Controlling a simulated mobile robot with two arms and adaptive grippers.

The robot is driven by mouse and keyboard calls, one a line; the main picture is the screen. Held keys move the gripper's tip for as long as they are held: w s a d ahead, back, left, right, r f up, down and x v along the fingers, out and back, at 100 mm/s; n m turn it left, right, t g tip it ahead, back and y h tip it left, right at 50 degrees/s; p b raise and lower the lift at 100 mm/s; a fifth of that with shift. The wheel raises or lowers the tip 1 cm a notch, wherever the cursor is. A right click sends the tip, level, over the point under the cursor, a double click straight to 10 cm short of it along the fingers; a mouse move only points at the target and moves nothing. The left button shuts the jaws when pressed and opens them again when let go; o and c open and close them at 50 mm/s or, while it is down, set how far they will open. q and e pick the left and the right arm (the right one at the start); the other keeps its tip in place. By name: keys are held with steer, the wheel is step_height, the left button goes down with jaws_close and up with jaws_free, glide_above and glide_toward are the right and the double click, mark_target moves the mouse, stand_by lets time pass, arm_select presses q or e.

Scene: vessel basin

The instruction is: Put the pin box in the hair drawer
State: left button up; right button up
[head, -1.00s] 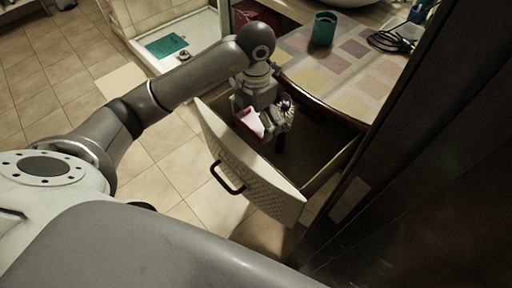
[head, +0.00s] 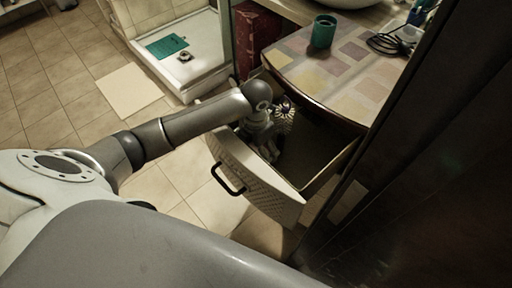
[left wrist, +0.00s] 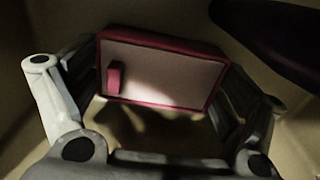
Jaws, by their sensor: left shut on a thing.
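The pin box (left wrist: 165,75), pink-white with a dark pink edge and a small tab, sits between the fingers of my left gripper (left wrist: 155,105) in the left wrist view. The gripper is shut on it. In the head view my left gripper (head: 268,150) is down inside the open drawer (head: 255,180), near its front and left end. The drawer has a pale woven front with a dark handle. The pin box is hidden by the arm and drawer front in the head view. My right gripper is out of view.
A round dark purple-and-white item (head: 284,108) shows by the gripper at the drawer. The counter (head: 335,75) above holds a teal cup (head: 323,31) and a coiled black cable (head: 388,43). A dark panel (head: 440,150) stands close on the right.

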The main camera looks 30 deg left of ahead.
mark_target(256, 150)
arm_select(q)
steer(key=shift+f, duration=0.15)
steer(key=o, duration=0.7)
steer(key=shift+r, duration=0.3)
step_height(256, 150, up, 12)
steer(key=shift+f+b, duration=0.1)
steer(key=shift+b, duration=0.3)
